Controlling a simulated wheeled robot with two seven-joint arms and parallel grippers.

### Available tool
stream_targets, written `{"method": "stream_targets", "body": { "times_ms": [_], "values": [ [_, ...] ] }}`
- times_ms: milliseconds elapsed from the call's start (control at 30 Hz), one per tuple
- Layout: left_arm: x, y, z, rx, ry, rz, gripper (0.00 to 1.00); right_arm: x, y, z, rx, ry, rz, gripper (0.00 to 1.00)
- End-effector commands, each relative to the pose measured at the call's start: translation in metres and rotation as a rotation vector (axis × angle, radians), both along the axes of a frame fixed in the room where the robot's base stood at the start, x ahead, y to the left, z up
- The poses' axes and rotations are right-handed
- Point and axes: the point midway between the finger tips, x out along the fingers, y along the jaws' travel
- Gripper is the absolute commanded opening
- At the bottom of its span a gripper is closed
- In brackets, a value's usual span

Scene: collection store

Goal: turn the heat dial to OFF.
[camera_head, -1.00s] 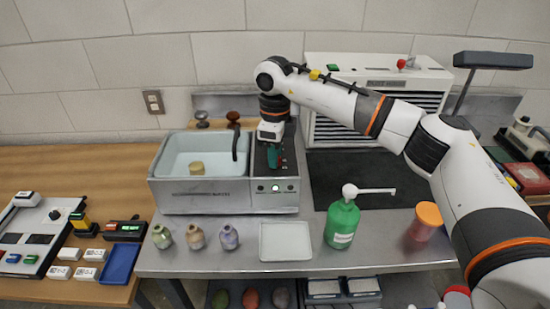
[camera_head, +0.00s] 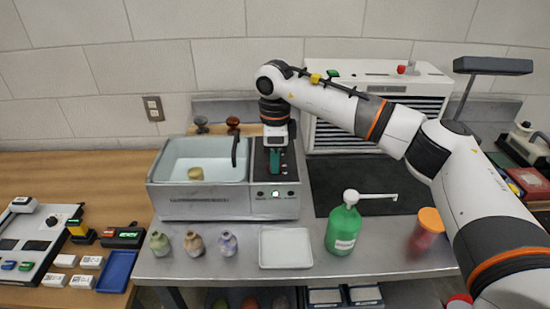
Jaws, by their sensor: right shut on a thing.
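The grey bath unit (camera_head: 208,205) stands on the steel bench, with a water basin on its left and a dark control panel (camera_head: 262,178) on its right. My right gripper (camera_head: 275,168) points down over this panel, its jaws shut. The heat dial is hidden behind the jaws, which appear to be closed on it, so its pointer and setting cannot be read. A small lit indicator (camera_head: 275,194) shows on the front of the unit below the panel. My left gripper is not in view.
A green pump bottle (camera_head: 342,228), an orange-lidded jar (camera_head: 425,232), a white tray (camera_head: 286,248) and three small vases (camera_head: 194,243) stand in front. A dark lever (camera_head: 235,151) rises beside the panel. A white louvred cabinet (camera_head: 385,75) stands behind my right arm.

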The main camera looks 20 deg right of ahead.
Motion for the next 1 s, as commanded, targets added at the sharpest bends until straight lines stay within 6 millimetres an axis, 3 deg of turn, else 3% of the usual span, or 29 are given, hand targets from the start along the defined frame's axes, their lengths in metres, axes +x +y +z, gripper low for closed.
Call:
{"method": "stream_targets", "body": {
  "times_ms": [33, 67, 200, 567, 1000],
  "values": [
    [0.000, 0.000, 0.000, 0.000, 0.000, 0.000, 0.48, 0.001, 0.000, 0.002, 0.002, -0.006, -0.002, 0.03],
    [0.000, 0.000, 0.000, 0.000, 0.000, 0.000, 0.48, 0.001, 0.000, 0.002, 0.002, -0.006, -0.002, 0.29],
    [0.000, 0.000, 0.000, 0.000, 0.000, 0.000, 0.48, 0.001, 0.000, 0.002, 0.001, -0.004, -0.002, 0.48],
    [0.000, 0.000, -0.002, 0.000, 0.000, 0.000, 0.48, 0.001, 0.000, 0.007, 0.002, -0.004, -0.001, 0.48],
    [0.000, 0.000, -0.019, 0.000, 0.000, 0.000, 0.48, 0.001, 0.000, 0.092, 0.002, -0.007, -0.002, 0.48]
  ]
}}
